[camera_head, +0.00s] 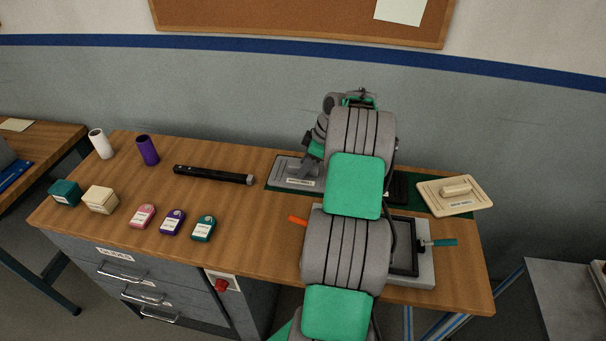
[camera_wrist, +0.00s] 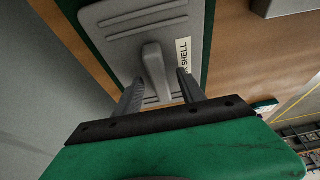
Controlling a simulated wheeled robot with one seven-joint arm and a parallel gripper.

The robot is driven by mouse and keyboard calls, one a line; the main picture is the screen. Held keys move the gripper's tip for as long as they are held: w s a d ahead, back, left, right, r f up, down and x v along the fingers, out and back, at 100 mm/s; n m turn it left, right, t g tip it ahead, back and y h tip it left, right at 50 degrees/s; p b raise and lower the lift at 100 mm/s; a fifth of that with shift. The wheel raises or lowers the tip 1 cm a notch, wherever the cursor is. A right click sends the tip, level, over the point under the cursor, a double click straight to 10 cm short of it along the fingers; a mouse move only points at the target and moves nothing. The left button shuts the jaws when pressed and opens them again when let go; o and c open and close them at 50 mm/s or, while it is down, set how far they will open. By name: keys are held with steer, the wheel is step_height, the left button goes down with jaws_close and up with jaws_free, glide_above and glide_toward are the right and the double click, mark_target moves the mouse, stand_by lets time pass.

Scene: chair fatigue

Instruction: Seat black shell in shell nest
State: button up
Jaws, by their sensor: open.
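My gripper (camera_wrist: 160,80) is open, its two fingers on either side of the upright handle (camera_wrist: 155,68) of a grey shell. The grey shell (camera_wrist: 120,22) lies flat on a green mat, with a label whose readable part says "SHELL". In the head view the grey shell (camera_head: 286,172) is at the mat's left end, with my gripper (camera_head: 309,168) over it. A dark piece (camera_head: 400,188), possibly the black shell, is largely hidden behind my arm. A grey fixture with a black frame (camera_head: 425,262), perhaps the shell nest, stands at the front right, partly hidden by my arm.
A cream shell (camera_head: 436,205) lies at the mat's right end. The fixture has an orange handle (camera_head: 298,221) and a teal one (camera_head: 444,242). A black bar (camera_head: 213,175), two cylinders, two boxes and several small coloured pieces occupy the table's left. A wall stands behind.

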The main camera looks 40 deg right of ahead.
steer(key=shift+f, duration=0.15)
steer(key=shift+c, duration=0.4)
jaws_close()
stand_by(1.1)
